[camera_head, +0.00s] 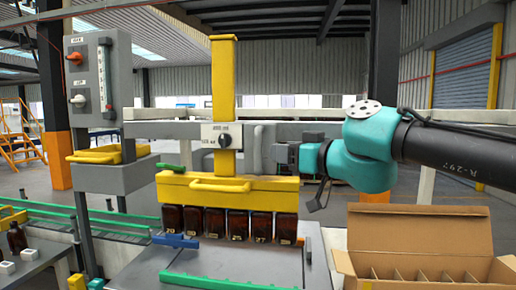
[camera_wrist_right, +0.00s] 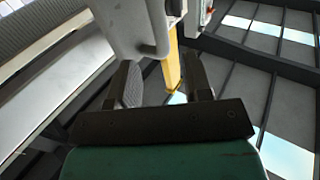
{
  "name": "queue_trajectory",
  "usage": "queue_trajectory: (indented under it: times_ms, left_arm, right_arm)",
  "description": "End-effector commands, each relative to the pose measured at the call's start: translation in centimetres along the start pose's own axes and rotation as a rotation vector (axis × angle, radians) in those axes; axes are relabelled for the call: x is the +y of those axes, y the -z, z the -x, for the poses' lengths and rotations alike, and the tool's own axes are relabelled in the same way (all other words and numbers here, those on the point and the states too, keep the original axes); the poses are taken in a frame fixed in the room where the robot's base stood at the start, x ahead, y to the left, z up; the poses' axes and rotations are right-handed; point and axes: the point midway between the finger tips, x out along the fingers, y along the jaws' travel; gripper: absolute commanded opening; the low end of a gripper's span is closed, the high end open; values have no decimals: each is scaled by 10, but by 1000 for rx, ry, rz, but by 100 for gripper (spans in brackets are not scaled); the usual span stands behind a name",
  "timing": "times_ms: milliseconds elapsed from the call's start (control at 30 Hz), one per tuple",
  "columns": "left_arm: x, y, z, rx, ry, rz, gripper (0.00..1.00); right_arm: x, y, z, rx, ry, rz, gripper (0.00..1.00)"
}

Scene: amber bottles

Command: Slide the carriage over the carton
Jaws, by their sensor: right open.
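The carriage (camera_head: 228,190) is a yellow bar on a yellow upright with a grey loop handle (camera_head: 257,148) at its right side. Several amber bottles (camera_head: 238,225) hang in a row under the bar, left of the carton. The carton (camera_head: 420,228) is open cardboard with dividers inside, at the lower right. My right gripper (camera_head: 279,153) is just right of the grey handle. In the right wrist view its two dark fingers (camera_wrist_right: 160,80) are apart, with the grey handle (camera_wrist_right: 150,40) near their tips; contact is unclear. My left gripper is out of view.
A grey table (camera_head: 225,262) lies under the bottles, with a blue lever (camera_head: 175,241) and a green rail (camera_head: 215,282). A grey control box (camera_head: 95,80) stands left. A loose amber bottle (camera_head: 16,238) and white blocks stand far left.

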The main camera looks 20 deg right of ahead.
Motion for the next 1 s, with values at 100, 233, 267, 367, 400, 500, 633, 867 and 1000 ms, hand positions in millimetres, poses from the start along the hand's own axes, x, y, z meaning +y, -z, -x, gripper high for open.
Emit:
queue_trajectory:
  times_ms: [100, 233, 267, 367, 400, 500, 633, 867, 1000]
  left_arm:
    - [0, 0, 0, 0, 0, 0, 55]
    - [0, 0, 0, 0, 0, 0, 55]
    - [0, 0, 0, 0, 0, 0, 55]
    - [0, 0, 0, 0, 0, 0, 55]
    - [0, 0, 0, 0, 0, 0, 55]
    - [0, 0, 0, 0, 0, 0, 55]
    - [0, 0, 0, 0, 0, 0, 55]
    - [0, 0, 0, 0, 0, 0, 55]
    - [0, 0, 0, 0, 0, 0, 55]
  right_arm:
    - [0, 0, -21, -1, 2, 0, 45]
    - [0, 0, -41, -1, 1, 0, 45]
    - [0, 0, -46, -2, 2, -1, 45]
    - [0, 0, -61, -1, 1, 0, 45]
    - [0, -1, -67, -2, 1, 0, 45]
    - [0, 0, -77, 0, 0, 0, 45]
    - [0, 0, -85, 0, 0, -1, 45]
    - [0, 0, -87, 1, 0, -1, 45]
    - [0, 0, -87, 0, 0, -1, 39]
